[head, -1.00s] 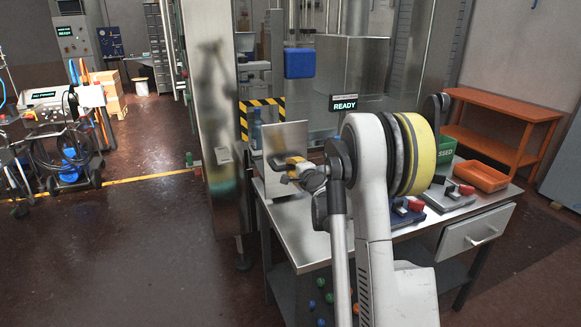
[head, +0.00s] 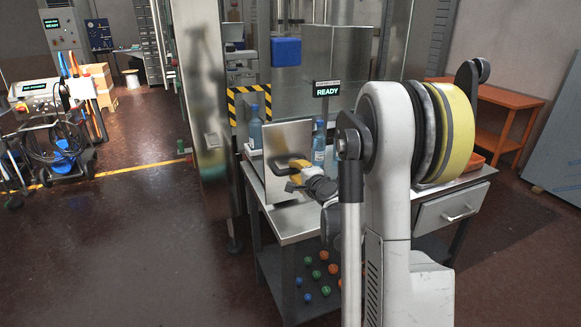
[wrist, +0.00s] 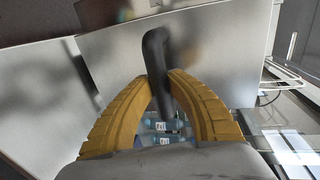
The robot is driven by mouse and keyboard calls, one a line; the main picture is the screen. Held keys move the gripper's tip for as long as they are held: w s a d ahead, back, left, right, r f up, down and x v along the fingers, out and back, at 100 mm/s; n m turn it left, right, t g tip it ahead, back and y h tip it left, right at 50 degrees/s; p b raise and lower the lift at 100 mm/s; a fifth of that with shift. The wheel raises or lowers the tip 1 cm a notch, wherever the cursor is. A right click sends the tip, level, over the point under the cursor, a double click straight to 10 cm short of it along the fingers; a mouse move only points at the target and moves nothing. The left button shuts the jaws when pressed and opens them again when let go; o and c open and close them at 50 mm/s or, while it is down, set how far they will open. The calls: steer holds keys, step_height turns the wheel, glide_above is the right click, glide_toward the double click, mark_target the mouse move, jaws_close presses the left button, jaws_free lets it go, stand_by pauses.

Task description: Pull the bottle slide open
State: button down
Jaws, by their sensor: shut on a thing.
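The bottle slide has an upright brushed-metal front plate (head: 278,148), standing out over the steel table in front of the machine. Blue bottles show behind it, one at the left edge (head: 254,132) and one at the right edge (head: 318,140). In the wrist view a black bar handle (wrist: 154,48) stands on the metal plate (wrist: 215,45). My gripper (wrist: 160,80), with yellow ribbed fingers, is shut on this handle. In the head view my gripper (head: 295,177) is at the plate's lower right. The handle's lower end and the bottle bases are hidden.
The steel table (head: 295,232) has a drawer (head: 452,207) at right and several coloured balls (head: 322,270) on its lower shelf. A hazard-striped frame (head: 232,108) edges the machine opening. A READY sign (head: 326,90) hangs above. The floor (head: 130,250) at left is clear.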

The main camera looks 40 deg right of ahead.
steer(key=shift+f+v, duration=0.15)
steer(key=shift+v, duration=0.5)
steer(key=shift+f+v, duration=0.15)
steer(key=shift+v, duration=0.5)
steer(key=c, duration=1.3)
jaws_free()
steer(key=shift+o, duration=0.2)
steer(key=v, duration=1.2)
